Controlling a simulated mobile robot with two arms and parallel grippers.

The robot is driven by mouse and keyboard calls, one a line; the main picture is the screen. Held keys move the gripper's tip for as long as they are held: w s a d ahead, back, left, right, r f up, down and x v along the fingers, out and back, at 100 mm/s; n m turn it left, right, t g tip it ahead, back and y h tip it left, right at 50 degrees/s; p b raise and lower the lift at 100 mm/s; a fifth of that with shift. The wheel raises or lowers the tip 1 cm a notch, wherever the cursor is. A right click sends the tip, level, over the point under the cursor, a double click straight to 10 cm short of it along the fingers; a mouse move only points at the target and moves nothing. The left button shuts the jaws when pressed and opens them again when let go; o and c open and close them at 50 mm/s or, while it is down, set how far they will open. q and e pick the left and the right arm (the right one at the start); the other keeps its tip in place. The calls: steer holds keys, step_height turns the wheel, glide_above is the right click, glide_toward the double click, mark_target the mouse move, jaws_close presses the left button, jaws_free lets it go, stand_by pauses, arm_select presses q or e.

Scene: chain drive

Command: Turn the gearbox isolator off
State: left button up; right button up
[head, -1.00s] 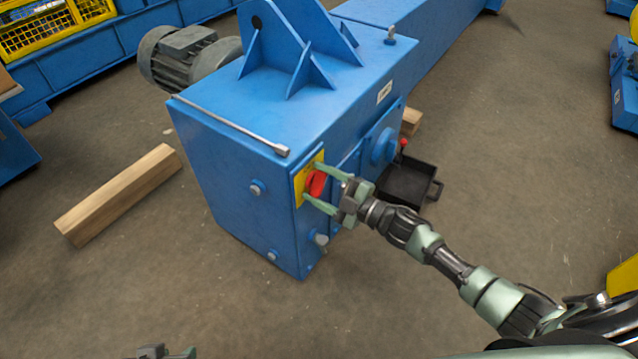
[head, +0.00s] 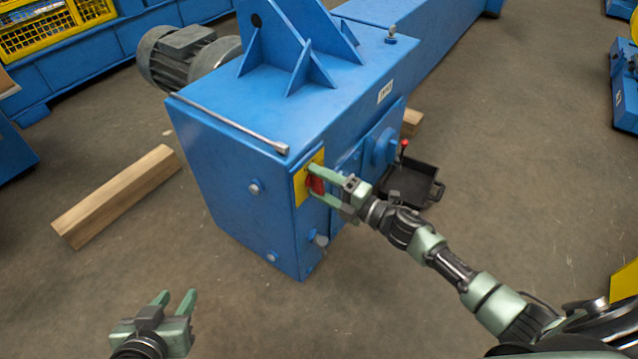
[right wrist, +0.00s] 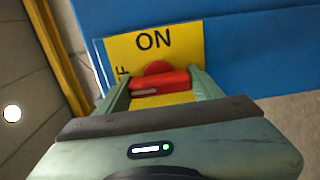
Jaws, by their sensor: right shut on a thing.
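The gearbox (head: 250,180) is a large blue box in the middle of the head view. A red isolator handle (head: 317,184) sits on a yellow plate (head: 301,184) on its side. In the right wrist view the red handle (right wrist: 160,82) lies between the fingers, and "ON" shows on the yellow plate (right wrist: 190,40) above it; other lettering at its left is partly hidden. My right gripper (head: 313,182) is shut on the handle. My left gripper (head: 177,298) is open and empty above the floor at the lower left.
A long metal bar tool (head: 230,124) lies on the gearbox top. A wooden beam (head: 115,197) lies on the floor at left. A black tray (head: 413,187) stands behind my right gripper. A grey motor (head: 187,56) is behind the gearbox. Floor in front is clear.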

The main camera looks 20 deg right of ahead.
arm_select(q)
steer(key=shift+w, duration=0.1)
arm_select(e)
steer(key=shift+f, duration=0.1)
steer(key=o, duration=1.4)
steer(key=shift+c, duration=0.2)
arm_select(q)
steer(key=s+f+g, duration=0.1)
steer(key=s+a+f+g, duration=0.1)
steer(key=s, duration=0.1)
steer(key=s+f+p, duration=0.1)
steer(key=shift+s+a+g+y, duration=0.25)
steer(key=shift+s+g+y, duration=0.05)
steer(key=shift+g+y, duration=0.1)
arm_select(e)
steer(key=v, duration=0.8)
